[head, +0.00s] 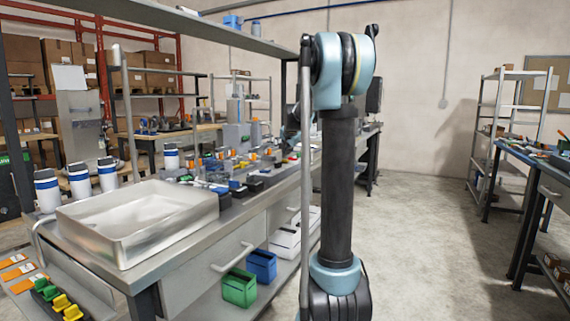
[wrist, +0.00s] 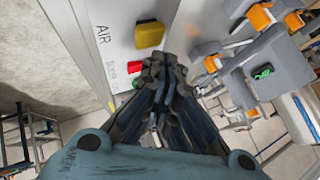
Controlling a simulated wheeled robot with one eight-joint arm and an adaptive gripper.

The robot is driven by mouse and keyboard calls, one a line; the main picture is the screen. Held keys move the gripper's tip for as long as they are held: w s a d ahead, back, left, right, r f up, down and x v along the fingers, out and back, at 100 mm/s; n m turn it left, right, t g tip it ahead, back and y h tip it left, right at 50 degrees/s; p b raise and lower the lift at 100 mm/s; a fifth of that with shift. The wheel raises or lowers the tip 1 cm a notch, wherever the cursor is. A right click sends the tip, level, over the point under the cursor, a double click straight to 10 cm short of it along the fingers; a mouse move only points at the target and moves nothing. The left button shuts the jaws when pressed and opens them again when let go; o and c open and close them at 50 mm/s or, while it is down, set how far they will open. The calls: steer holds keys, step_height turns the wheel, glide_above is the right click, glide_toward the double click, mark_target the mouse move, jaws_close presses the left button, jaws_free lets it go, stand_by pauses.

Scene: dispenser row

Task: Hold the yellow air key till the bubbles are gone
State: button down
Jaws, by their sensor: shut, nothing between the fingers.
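In the wrist view the yellow air key (wrist: 149,34) is a square block on a pale panel (wrist: 118,28) lettered AIR. A small red piece (wrist: 134,67) sits below it on the same panel. My gripper (wrist: 164,68) is shut and empty, with its fingertips near the panel. No bubbles can be made out. In the head view my arm hides part of the bench, and the key cannot be picked out.
Grey fittings with orange parts (wrist: 260,17) and a green piece (wrist: 263,72) stand right of my gripper. In the head view a metal basin (head: 140,215) and several white bottles (head: 107,175) are on the long bench. The floor (head: 430,230) on the right is clear.

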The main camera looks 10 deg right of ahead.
steer(key=shift+r, duration=2.55)
stand_by(0.5)
step_height(320, 180, up, 4)
steer(key=shift+f, duration=0.2)
steer(key=shift+f, duration=4.4)
